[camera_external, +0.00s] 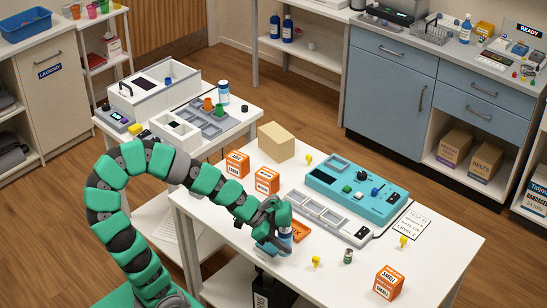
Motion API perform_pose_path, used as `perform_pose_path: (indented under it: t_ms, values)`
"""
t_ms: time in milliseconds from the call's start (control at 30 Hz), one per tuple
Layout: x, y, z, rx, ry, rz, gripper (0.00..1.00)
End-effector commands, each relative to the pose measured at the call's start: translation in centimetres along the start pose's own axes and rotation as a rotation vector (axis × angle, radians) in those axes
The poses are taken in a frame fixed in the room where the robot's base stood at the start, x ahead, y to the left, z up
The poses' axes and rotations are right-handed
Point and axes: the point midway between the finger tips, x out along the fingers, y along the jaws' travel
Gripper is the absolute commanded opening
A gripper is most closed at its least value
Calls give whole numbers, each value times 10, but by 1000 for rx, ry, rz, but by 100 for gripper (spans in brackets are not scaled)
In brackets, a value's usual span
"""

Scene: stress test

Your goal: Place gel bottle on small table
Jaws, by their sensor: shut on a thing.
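My gripper (272,236) is over the left front part of the near white table (437,240). It is shut on a small white and blue bottle (286,238), which looks like the gel bottle; the fingers hide much of it. I cannot tell whether its base touches the tabletop. A smaller white table (246,114) stands behind at the left. Another white and blue bottle (223,93) stands upright on it, near its back edge.
An orange box (301,230) lies just beside my gripper. A teal control panel (357,190) and grey tray (319,213) fill the table's middle. More orange boxes (267,181), a tan block (276,142) and yellow pieces (316,261) are around.

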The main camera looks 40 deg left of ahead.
Motion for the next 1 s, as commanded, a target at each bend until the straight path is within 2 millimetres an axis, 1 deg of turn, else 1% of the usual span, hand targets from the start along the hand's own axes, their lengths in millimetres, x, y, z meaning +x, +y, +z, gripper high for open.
perform_pose_path:
  t_ms: [100, 167, 267, 367, 500, 567, 600, 667, 700, 800, 900, 1000]
  values:
    - [-1, 0, 1, -2, 0, -3, 10]
    - [-1, -4, 1, -10, 0, -10, 10]
    - [0, -23, 0, -42, -1, -43, 10]
    - [3, -57, -1, -102, -3, -100, 10]
    - [6, -119, -5, -206, -2, -209, 10]
    - [7, -144, -7, -248, -3, -252, 10]
    - [6, -160, -10, -275, 0, -280, 10]
    - [8, -182, -11, -314, -3, -317, 10]
    - [9, -197, -13, -338, -3, -341, 10]
    - [11, -230, -18, -391, -2, -396, 10]
    - [12, -258, -26, -433, 2, -441, 10]
    - [16, -276, -31, -465, 0, -469, 10]
